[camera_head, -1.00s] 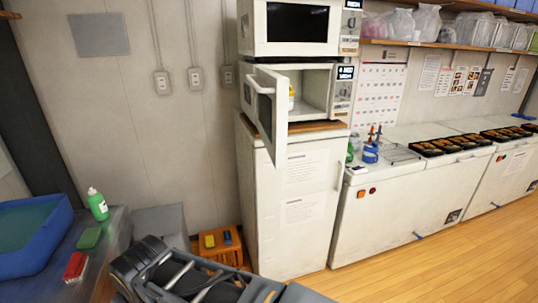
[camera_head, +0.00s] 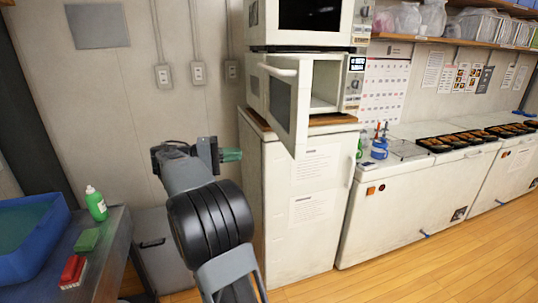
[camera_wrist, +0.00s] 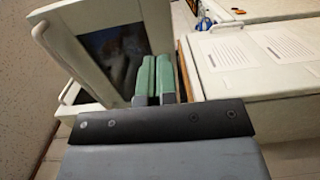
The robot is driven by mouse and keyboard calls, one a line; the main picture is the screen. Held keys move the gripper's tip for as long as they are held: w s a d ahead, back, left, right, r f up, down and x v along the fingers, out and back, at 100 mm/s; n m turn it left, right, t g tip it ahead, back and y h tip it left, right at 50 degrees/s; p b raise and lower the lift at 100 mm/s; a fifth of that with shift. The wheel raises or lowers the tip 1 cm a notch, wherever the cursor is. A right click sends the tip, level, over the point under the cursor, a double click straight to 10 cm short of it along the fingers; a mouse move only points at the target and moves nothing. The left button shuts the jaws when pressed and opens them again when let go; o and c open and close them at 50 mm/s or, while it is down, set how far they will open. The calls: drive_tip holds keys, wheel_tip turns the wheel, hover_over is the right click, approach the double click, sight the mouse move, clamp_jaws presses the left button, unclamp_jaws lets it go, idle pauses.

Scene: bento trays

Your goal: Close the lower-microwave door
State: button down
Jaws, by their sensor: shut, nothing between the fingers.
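The lower microwave (camera_head: 354,86) sits on a wooden board on top of a white cabinet. Its door (camera_head: 301,115) stands open, swung out toward the front, with a white handle (camera_head: 272,68) near the top, and part of the inside shows. My gripper (camera_head: 232,155) is at the left side of the cabinet, lower than the door. Its green fingers are shut and empty. In the wrist view the fingers (camera_wrist: 155,78) appear close beside the door's dark window (camera_wrist: 115,45). I cannot tell whether they touch the door.
Another microwave (camera_head: 362,24) stands above. The white cabinet (camera_head: 308,225) is below. White counters with food trays (camera_head: 434,145) run right. Wood floor is clear in front.

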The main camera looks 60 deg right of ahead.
sight(290, 148)
drive_tip(key=x, duration=0.4)
drive_tip(key=p+x, duration=0.1)
drive_tip(key=x, duration=0.3)
drive_tip(key=p+x, duration=0.1)
drive_tip(key=x, duration=0.3)
drive_tip(key=shift+r, duration=0.3)
drive_tip(key=shift+p+x, duration=0.3)
drive_tip(key=shift+x, duration=0.6)
drive_tip(key=shift+f, duration=0.1)
drive_tip(key=shift+d, duration=0.1)
